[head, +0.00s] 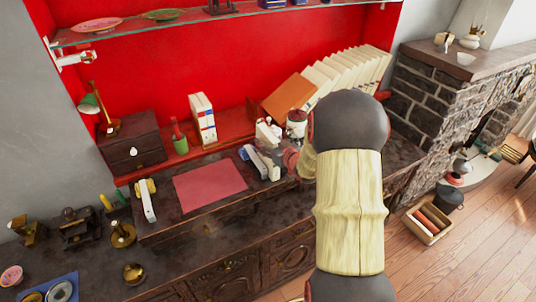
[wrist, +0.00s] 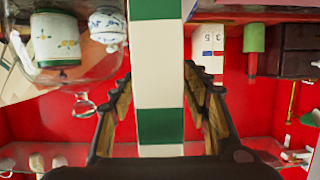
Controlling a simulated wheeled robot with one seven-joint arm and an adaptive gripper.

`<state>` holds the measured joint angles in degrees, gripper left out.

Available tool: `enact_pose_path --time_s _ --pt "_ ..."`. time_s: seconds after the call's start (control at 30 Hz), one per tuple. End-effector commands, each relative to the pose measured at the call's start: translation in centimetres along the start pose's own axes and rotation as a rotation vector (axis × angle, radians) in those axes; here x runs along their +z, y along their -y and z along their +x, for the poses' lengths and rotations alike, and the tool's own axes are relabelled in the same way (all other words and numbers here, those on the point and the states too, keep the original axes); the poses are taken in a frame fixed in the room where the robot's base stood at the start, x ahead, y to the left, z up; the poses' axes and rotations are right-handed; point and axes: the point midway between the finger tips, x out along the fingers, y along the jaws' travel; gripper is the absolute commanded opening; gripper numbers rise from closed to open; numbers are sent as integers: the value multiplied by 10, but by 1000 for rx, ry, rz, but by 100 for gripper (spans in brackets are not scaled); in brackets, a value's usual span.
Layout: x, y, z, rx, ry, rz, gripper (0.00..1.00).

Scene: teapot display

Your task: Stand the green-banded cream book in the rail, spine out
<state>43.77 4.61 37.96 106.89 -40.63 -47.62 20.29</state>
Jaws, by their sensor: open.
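In the wrist view the green-banded cream book (wrist: 158,85) runs down the middle, its green and cream bands facing me. My gripper (wrist: 158,74) is open, with one finger on each side of the book. I cannot tell whether the fingers touch it. In the head view my arm hides part of the gripper area, and the banded book is not clear there. A row of cream books (head: 345,72) leans at the back right beside an orange-brown book (head: 288,98). I cannot make out the rail itself.
A glass jar (wrist: 88,72) and a blue-and-white porcelain jar (wrist: 106,28) are close beside the book in the wrist view. White books (head: 202,118), a green bottle (head: 180,143) and a drawer box (head: 131,148) stand left. The red mat (head: 210,184) is bare.

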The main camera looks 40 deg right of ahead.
Motion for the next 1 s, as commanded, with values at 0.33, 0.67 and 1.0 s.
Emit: enact_pose_path --time_s 0.33,0.67,1.0 --pt "-1 0 -1 0 0 0 34" --pt "0 0 -1 0 0 0 16" --pt "0 0 -1 0 0 -1 0"
